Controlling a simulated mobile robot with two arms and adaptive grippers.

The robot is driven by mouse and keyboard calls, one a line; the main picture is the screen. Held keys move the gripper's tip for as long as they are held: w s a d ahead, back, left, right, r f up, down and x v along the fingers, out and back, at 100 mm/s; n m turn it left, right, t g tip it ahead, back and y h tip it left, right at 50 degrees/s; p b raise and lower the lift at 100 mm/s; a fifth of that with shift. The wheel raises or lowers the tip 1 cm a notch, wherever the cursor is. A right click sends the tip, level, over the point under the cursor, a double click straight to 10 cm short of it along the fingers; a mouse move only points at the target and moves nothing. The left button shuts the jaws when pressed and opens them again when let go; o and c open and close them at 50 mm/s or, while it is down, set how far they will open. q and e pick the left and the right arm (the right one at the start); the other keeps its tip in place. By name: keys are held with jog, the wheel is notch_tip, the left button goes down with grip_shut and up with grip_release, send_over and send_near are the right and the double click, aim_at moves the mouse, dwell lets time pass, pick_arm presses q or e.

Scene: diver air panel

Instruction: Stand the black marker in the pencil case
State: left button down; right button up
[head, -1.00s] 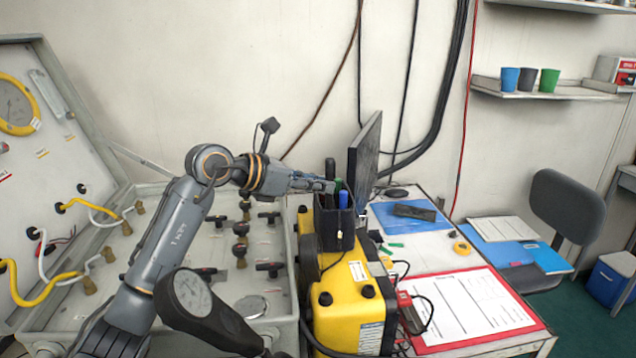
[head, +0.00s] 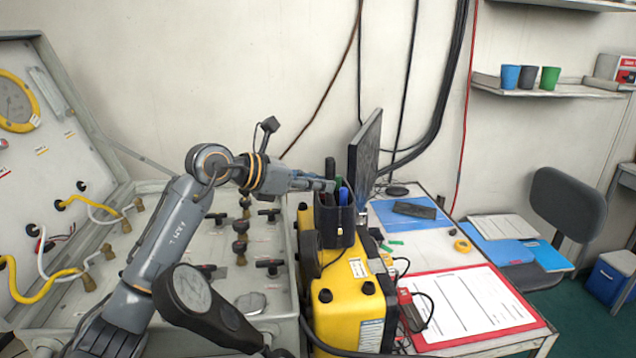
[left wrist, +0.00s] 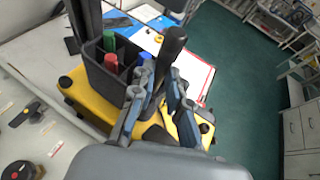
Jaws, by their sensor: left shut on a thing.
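The black marker (left wrist: 173,43) stands roughly upright between the fingers of my left gripper (left wrist: 164,80), which is shut on it. In the head view the marker (head: 330,168) rises above the gripper's fingertips (head: 328,185). The dark pencil case (head: 335,226) stands on the yellow case, just below the gripper. It also shows in the left wrist view (left wrist: 100,78), left of the held marker. It holds a green marker (left wrist: 109,41), a red one (left wrist: 111,60) and a blue one (left wrist: 144,57). The fingers hide the black marker's lower end, so I cannot tell whether it is inside.
The yellow case (head: 348,295) stands between the grey valve panel (head: 185,250) and the white desk (head: 440,262). A monitor (head: 364,160) rises behind the pencil case. A red-edged clipboard (head: 470,305) and a tape roll (head: 462,246) lie on the desk.

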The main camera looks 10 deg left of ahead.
pick_arm(q)
jog(key=shift+f+b, duration=0.85)
jog(key=shift+f, duration=0.25)
dwell(0.3)
dwell(0.3)
jog(key=c, duration=1.2)
grip_release()
jog(key=shift+r+p, duration=3.05)
jog(key=shift+r, duration=1.5)
